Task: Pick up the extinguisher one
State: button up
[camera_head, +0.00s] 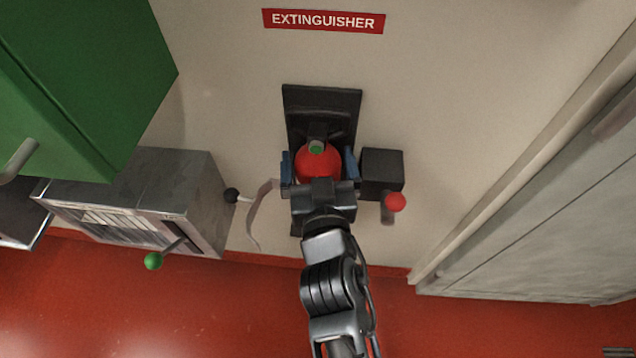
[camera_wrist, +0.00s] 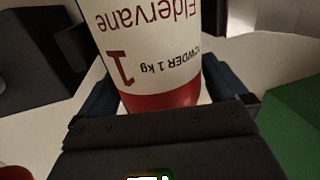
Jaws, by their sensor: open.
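The extinguisher (camera_head: 317,160) is a small red cylinder with a green spot on top, in front of a black bracket (camera_head: 322,101) on the wall. A red sign (camera_head: 323,20) above reads "EXTINGUISHER". In the wrist view its white label (camera_wrist: 150,45) shows "Eldervane", "POWDER 1 kg" and a large 1, upside down, above a red band. My gripper (camera_head: 319,166) is open, with one blue finger on each side of the extinguisher. I cannot tell whether the fingers touch it. My gripper hides the lower part of the extinguisher in the head view.
A black box (camera_head: 382,170) with a red-knobbed lever (camera_head: 396,202) is close on the right. A green cabinet (camera_head: 85,70) and a grey metal unit (camera_head: 150,195) stand left, a grey door (camera_head: 550,210) right.

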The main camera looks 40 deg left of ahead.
jog(key=c, duration=1.8)
jog(key=shift+r, duration=0.3)
jog(key=shift+c, duration=0.3)
